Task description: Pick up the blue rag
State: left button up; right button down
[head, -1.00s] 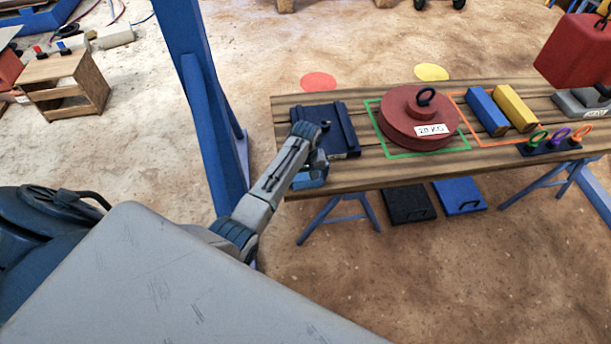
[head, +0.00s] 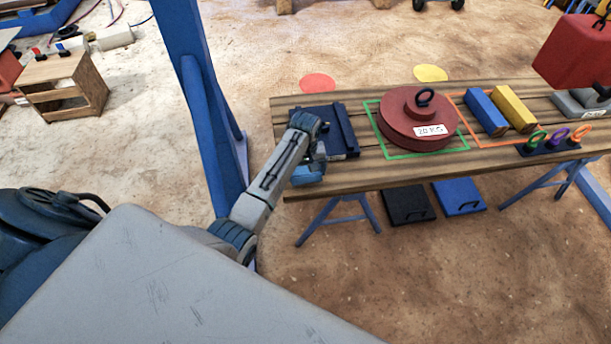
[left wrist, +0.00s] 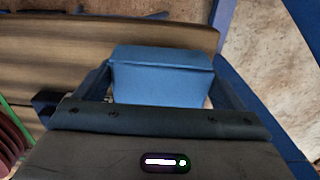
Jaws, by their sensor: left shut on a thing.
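The blue rag (head: 307,175) is a folded block-like bundle at the left front corner of the wooden table (head: 400,176). In the left wrist view the rag (left wrist: 162,72) sits between the two fingers of my left gripper (left wrist: 165,88), which is shut on it. In the head view my left gripper (head: 314,166) reaches down over the rag, and the wrist hides part of it. I cannot tell whether the rag still touches the table. My right gripper is not in view.
A dark blue tray (head: 340,130) lies just behind the rag. A red 20 KG weight (head: 405,130) stands within a green outline. Blue (head: 486,112) and yellow (head: 514,109) blocks lie farther right. A blue post (head: 205,110) rises left of the table.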

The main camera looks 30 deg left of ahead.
pick_arm(q)
jog(key=s+d, duration=0.3)
jog(key=s, duration=0.4)
jog(key=s+d+r, duration=0.1)
jog(key=s+d, duration=0.3)
jog(key=s, duration=0.3)
jog(key=shift+s+r, duration=0.2)
jog(key=shift+s, duration=0.05)
